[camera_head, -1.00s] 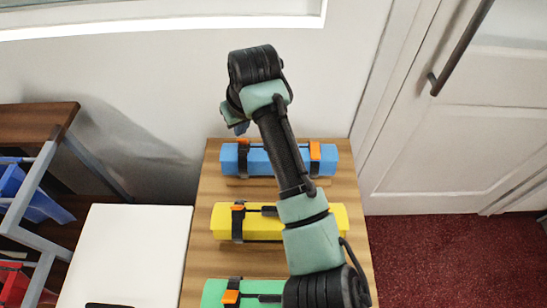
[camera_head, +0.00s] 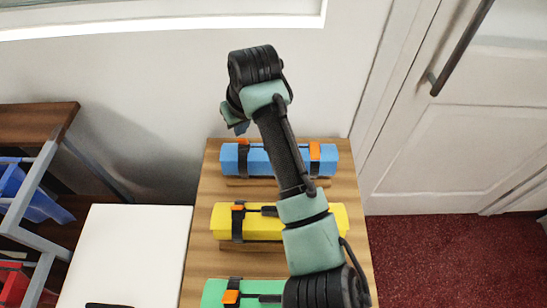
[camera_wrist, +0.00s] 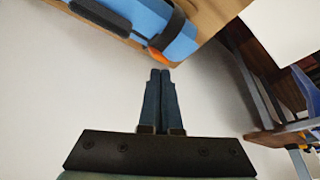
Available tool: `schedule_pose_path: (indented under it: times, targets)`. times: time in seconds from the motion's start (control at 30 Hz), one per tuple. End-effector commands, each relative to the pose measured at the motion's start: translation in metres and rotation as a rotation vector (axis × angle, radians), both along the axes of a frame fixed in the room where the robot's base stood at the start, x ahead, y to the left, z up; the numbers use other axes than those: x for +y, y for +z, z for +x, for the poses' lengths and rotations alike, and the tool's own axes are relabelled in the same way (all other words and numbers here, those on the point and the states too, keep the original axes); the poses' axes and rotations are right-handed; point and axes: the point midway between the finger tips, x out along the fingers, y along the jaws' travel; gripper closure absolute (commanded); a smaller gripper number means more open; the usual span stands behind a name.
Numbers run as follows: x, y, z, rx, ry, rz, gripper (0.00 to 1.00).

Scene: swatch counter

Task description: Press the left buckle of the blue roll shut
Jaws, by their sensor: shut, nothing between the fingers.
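The blue roll (camera_head: 268,162) lies across the far end of the wooden counter, with a black strap near each end. Its left orange buckle (camera_head: 243,142) is at the roll's upper back edge; its right orange buckle (camera_head: 315,152) shows larger. My gripper (camera_head: 240,128) is just above and behind the left buckle in the head view, partly hidden by my wrist. In the wrist view my gripper (camera_wrist: 160,73) has its fingers together and empty. The tips are just short of the orange buckle (camera_wrist: 155,55) at the roll's edge, apparently apart. I cannot tell how far the buckle is closed.
A yellow roll (camera_head: 222,222) and a green roll (camera_head: 213,290) lie nearer on the counter (camera_head: 200,190). My arm passes over the rolls. The wall (camera_head: 170,80) is close behind. A white surface (camera_head: 130,250) and a rack with blue bins (camera_head: 45,205) stand left.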

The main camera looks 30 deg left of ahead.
Motion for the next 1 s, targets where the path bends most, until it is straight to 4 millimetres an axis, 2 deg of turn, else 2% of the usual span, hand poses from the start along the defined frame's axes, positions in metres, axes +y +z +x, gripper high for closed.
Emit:
schedule_pose_path:
  times: [1.0]
  targets:
    - [-0.001,-0.024,-0.002,0.0,0.0,0.0,1.0]
